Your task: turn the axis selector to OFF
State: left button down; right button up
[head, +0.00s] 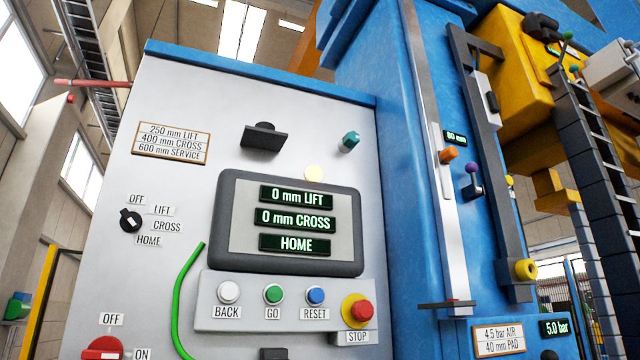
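The axis selector (131,220) is a small black rotary knob on the left of the grey control panel in the head view. The labels OFF (136,199), LIFT (161,210), CROSS (167,227) and HOME (149,240) fan around it from above to lower right. The display (295,220) reads 0 mm LIFT, 0 mm CROSS and HOME. Neither of my grippers is in view.
A red rotary switch (103,348) with OFF and ON labels sits below the selector. A green cable (182,290) runs to its right. BACK, GO, RESET buttons and a red STOP button (361,310) line the panel below the display. The panel around the selector is clear.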

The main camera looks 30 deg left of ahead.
aim_at(131, 221)
jog(key=k, duration=0.5)
jog(key=u, duration=0.4)
jog(key=i, duration=0.45)
jog(key=u, duration=0.75)
jog(key=k, duration=0.45)
jog(key=u, duration=0.1)
jog(key=i, duration=0.45)
jog(key=u, duration=0.85)
